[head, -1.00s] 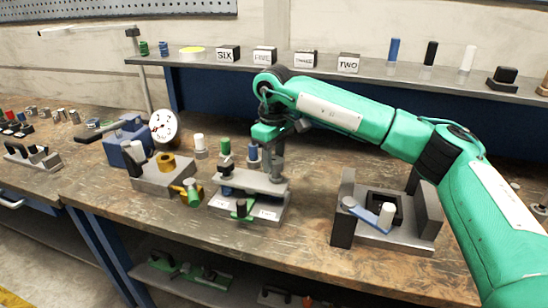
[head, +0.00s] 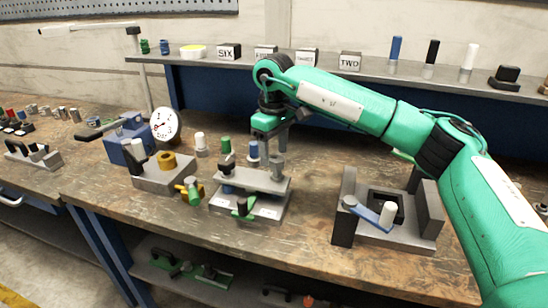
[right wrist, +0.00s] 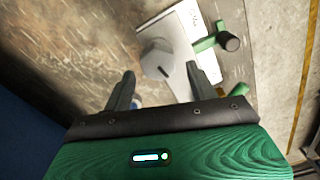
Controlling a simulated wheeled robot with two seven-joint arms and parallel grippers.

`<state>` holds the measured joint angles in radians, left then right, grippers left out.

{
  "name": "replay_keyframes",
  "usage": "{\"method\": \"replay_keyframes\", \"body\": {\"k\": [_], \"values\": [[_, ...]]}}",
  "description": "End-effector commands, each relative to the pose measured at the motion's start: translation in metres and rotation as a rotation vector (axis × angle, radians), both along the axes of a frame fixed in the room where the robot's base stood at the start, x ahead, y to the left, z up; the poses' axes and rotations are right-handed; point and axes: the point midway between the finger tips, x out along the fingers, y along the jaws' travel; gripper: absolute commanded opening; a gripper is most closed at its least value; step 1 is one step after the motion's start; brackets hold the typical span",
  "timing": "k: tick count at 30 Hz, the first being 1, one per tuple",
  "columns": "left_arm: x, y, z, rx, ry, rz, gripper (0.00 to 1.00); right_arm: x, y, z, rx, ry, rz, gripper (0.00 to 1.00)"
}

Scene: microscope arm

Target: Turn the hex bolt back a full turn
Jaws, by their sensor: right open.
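The grey hex bolt (head: 277,168) stands upright at the right end of the fixture's light grey plate (head: 244,178). In the right wrist view, the bolt's hexagonal head (right wrist: 157,62) shows ahead of the fingertips, roughly between their lines. My right gripper (head: 272,150) points down above the bolt. Its two fingers (right wrist: 163,82) are spread apart with nothing between them, and the bolt head looks clear of them. My left gripper is not in view.
A green-handled part (head: 242,208) sits at the fixture's front. A dial gauge (head: 164,124) and blue vise (head: 124,146) stand to the left. A grey block fixture with a blue lever (head: 368,212) stands to the right. Bare bench lies between the fixtures.

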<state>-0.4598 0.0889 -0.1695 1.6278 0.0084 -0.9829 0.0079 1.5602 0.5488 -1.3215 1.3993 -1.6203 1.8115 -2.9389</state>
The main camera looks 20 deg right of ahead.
Motion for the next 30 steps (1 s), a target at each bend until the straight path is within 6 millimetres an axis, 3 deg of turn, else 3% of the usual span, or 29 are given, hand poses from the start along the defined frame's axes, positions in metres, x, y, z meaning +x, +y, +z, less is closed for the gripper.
{"method": "replay_keyframes", "body": {"k": [9,15,30], "values": [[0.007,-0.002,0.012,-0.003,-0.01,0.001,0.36,0.002,0.001,0.073,0.0,0.0,0.0,0.58],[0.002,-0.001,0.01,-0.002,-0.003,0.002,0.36,0.002,0.0,0.101,0.0,0.004,0.001,0.58],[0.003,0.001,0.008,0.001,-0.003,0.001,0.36,0.002,0.0,0.11,-0.001,0.006,-0.01,0.58]]}}
